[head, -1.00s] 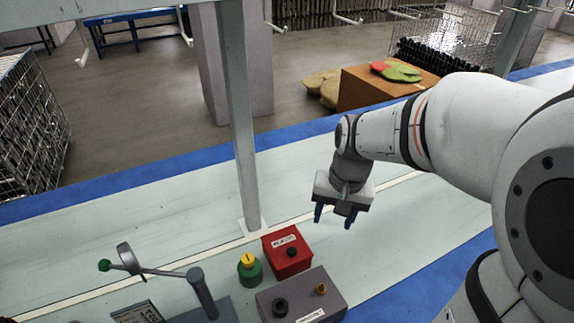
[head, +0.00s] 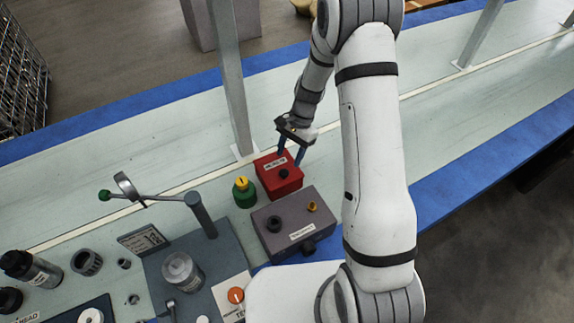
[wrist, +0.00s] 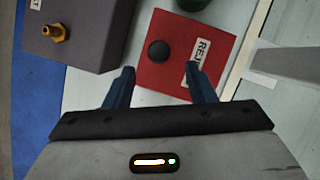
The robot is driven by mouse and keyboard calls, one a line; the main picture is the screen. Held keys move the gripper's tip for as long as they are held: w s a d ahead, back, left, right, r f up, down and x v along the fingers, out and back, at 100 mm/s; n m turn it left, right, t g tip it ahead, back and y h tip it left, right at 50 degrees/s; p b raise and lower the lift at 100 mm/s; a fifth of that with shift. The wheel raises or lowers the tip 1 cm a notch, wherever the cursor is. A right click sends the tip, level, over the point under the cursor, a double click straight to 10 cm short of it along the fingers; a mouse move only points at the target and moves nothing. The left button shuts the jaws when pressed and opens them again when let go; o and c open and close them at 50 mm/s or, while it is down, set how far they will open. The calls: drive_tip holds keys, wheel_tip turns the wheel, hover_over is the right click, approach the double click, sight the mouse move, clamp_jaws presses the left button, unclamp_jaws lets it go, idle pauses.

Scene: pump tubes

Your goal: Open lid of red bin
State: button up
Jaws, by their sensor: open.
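The red bin (head: 274,178) is a small red box on the pale bench, with a white label and a black knob (head: 284,173) on its lid. The lid is shut. My gripper (head: 291,158) is at the bin's back right side, with its blue fingers pointing down. In the wrist view the red bin (wrist: 178,72) lies ahead of the fingertips (wrist: 160,72), and the black knob (wrist: 158,51) shows beyond and between them. The fingers are apart with nothing between them. The right fingertip overlaps the label in the picture; I cannot tell whether it touches.
A grey-purple box (head: 299,218) with a brass fitting stands in front of the bin. A green and yellow button (head: 243,192) is left of it. A grey post (head: 231,85) rises behind. A lever (head: 160,196) on a stand is further left.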

sight(284, 171)
drive_tip(key=x, duration=0.5)
drive_tip(key=shift+f, duration=0.2)
